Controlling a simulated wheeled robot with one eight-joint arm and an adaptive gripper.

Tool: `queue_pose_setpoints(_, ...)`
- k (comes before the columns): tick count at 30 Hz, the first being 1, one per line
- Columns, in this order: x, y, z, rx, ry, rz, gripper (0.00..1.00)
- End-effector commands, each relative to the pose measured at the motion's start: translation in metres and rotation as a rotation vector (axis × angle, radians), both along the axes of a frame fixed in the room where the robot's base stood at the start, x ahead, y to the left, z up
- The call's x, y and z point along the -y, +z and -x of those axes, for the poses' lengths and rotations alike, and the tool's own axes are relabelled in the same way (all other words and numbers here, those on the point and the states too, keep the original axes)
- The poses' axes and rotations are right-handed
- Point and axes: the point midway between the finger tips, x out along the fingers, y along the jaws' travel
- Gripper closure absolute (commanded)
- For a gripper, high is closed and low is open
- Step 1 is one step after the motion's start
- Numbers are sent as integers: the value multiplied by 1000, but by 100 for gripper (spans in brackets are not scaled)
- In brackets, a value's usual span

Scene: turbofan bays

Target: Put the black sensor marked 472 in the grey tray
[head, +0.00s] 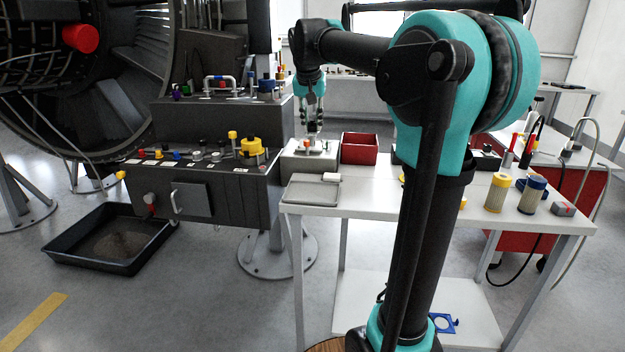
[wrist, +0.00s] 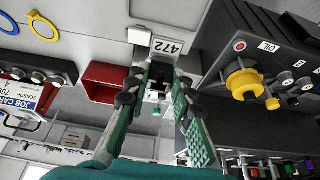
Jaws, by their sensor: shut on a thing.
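My gripper (head: 314,132) points down over a pale block-shaped stand (head: 309,155) at the left end of the white table. In the wrist view my gripper (wrist: 160,105) is closed on the black sensor (wrist: 160,74), mostly hidden between the green-and-black fingers. A white label reading 472 (wrist: 168,46) shows just beyond the sensor; I cannot tell whether it is fixed to it. Whether the sensor touches the stand is also unclear. The grey tray (head: 312,192) lies empty in front of the stand, and part of it shows in the wrist view (wrist: 167,10).
A small white block (head: 332,177) sits at the tray's far right corner. A red bin (head: 360,148) stands right of the stand. A dark console (head: 222,195) with a yellow knob is close on the left. Yellow and blue cylinders stand at the table's right.

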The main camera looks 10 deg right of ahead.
Motion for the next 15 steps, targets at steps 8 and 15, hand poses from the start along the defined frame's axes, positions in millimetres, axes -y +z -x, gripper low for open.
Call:
queue_pose_setpoints(8,0,-69,0,0,-1,0,100)
queue_pose_setpoints(15,1,-116,0,0,-1,0,100)
